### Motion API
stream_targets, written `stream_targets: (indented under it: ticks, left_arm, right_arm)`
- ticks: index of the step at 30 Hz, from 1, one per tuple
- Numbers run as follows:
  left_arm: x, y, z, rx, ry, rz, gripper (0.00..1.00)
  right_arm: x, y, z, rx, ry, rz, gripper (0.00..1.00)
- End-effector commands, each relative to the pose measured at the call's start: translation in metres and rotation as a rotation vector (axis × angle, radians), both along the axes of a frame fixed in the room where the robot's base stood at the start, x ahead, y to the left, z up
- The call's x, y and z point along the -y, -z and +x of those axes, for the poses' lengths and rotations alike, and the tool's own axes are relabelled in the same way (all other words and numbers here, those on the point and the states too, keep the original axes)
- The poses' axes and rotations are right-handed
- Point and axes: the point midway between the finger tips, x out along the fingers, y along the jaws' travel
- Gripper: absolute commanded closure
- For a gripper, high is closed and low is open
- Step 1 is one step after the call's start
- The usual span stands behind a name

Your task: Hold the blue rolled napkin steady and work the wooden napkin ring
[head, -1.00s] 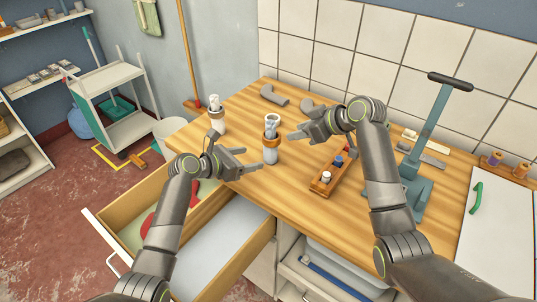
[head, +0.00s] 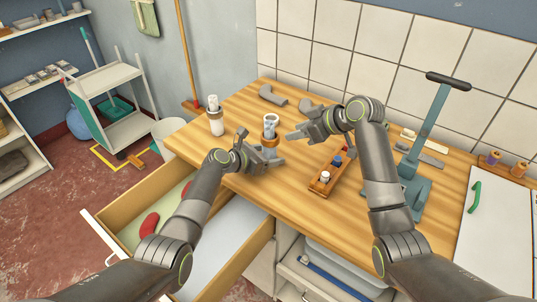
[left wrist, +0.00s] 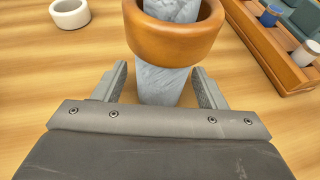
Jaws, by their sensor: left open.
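The pale blue rolled napkin (head: 270,121) stands upright on the wooden worktop. The wooden napkin ring (head: 270,140) is around it. In the left wrist view the orange-brown ring (left wrist: 172,42) sits above my fingers, and the napkin (left wrist: 164,84) shows above and below it. My left gripper (left wrist: 161,86) is open, with one finger on each side of the napkin below the ring and gaps visible. In the head view my left gripper (head: 272,155) covers the napkin's lower part. My right gripper (head: 291,136) points at the ring from the right; its jaw opening is unclear.
A white rolled napkin with a wooden ring (head: 215,115) stands at left. A white ring (left wrist: 70,13) lies behind the blue napkin. A wooden rack of small bottles (head: 322,186) is close on the right. A teal lever press (head: 425,130) stands farther right. Open drawers (head: 135,215) lie below.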

Motion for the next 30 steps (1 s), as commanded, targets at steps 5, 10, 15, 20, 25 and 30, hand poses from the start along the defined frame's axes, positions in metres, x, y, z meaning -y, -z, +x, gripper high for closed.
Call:
stream_targets:
  ticks: [5,10,15,20,25,30]
  left_arm:
    - [0.0007,0.0005,0.0006,0.0,-0.001,0.0,0.35]
    - [0.0005,0.0004,0.0004,0.0,0.0,0.0,0.4]
    - [0.0004,0.0005,0.0004,0.0,0.0,0.0,0.62]
    - [0.0003,0.0005,0.0004,0.0,-0.001,0.0,0.83]
    - [0.0002,0.0006,0.0004,0.0,-0.001,0.001,0.83]
    - [0.0001,0.0006,0.0005,0.0,-0.001,0.001,0.83]
  right_arm:
    - [0.0,0.0,0.0,0.0,0.0,0.0,0.64]
    - [0.0,0.0,0.0,0.0,0.0,0.0,0.64]
    - [0.0,0.0,0.0,0.0,0.0,0.0,0.64]
    - [0.0,0.0,0.0,0.0,0.0,0.0,0.64]
    - [0.0,0.0,0.0,0.0,0.0,0.0,0.64]
    - [0.0,0.0,0.0,0.0,0.0,0.0,0.64]
